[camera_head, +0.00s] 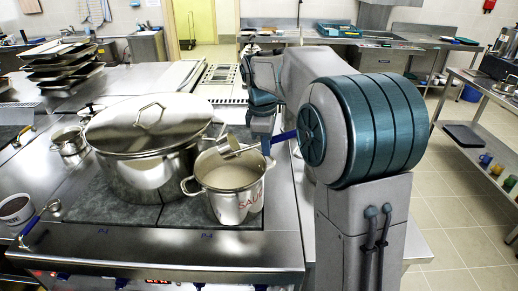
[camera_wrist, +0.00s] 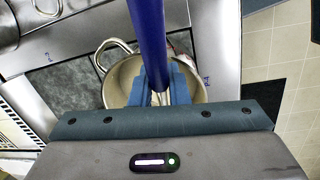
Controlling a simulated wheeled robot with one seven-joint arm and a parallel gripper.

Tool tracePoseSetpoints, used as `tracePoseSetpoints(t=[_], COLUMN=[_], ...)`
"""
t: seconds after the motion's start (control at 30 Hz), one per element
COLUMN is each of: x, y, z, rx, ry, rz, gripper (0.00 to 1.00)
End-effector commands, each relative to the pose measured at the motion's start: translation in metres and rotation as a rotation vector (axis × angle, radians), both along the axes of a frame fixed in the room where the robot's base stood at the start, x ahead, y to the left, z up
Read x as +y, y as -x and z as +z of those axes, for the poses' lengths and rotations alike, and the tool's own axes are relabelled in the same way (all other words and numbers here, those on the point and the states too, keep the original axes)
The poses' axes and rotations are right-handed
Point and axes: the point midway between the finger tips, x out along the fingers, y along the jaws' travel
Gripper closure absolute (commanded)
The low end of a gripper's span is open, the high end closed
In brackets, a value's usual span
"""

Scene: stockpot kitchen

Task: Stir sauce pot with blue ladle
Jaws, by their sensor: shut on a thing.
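The sauce pot (camera_head: 232,204) is a steel pot with two handles and red lettering, holding pale sauce. It stands on the dark cooktop at the right of the stove, and part of its rim shows in the wrist view (camera_wrist: 104,66). My gripper (camera_wrist: 160,88) is shut on the blue ladle (camera_wrist: 147,30) by its handle. In the head view the blue handle (camera_head: 284,136) runs right, behind my arm. The ladle's steel bowl (camera_head: 229,146) shows over the pot's far rim, apparently above the sauce. In the wrist view my gripper hides the bowl and much of the pot.
A large lidded stockpot (camera_head: 150,178) stands close to the left of the sauce pot. A smaller pot (camera_head: 70,146) and a dark-filled pot (camera_head: 15,213) stand further left. Another blue-ended ladle (camera_head: 38,219) lies near the stove's front left. Stacked trays (camera_head: 62,75) stand at the back left.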

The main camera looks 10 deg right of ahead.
Motion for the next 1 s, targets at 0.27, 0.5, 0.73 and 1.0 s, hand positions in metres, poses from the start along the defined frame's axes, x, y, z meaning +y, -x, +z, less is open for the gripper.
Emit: tracePoseSetpoints(t=[0.27,0.5,0.73,1.0], x=[-0.019,-0.029,-0.036,-0.037], y=[0.002,0.004,0.005,0.005], z=[-0.028,-0.052,-0.071,-0.087], rx=[-0.041,-0.075,-0.101,-0.126], ry=[-0.232,-0.442,-0.615,-0.776], rz=[-0.008,-0.006,-0.005,-0.002], gripper=[1.0,1.0,1.0,1.0])
